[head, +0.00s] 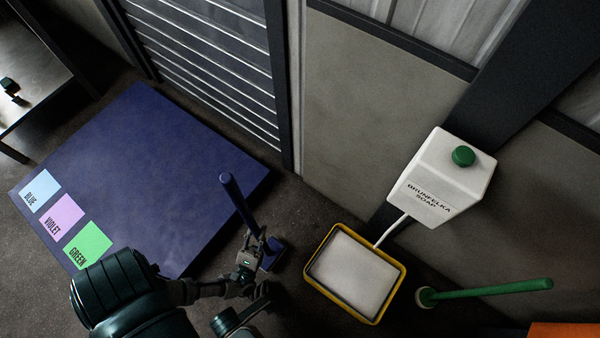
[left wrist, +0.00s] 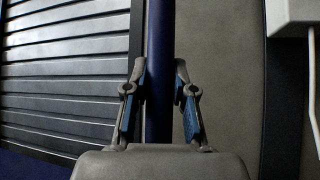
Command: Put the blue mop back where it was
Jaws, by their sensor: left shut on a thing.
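The blue mop (head: 237,199) has a dark blue handle and a small blue head. My left gripper (head: 254,250) is shut on its handle, low down near the head, in the head view. The handle leans, its top toward the upper left. The mop's head (head: 273,253) is between the blue platform and the yellow tray; I cannot tell whether it touches the floor. In the left wrist view the handle (left wrist: 159,60) runs upright between the two fingers of the left gripper (left wrist: 160,85). My right gripper does not show.
A blue platform (head: 150,150) has BLUE (head: 39,191), VIOLET (head: 62,216) and GREEN (head: 87,244) labels. A yellow tray (head: 384,302) of white stuff sits under a white soap dispenser (head: 440,178). A shutter (head: 210,60) stands behind.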

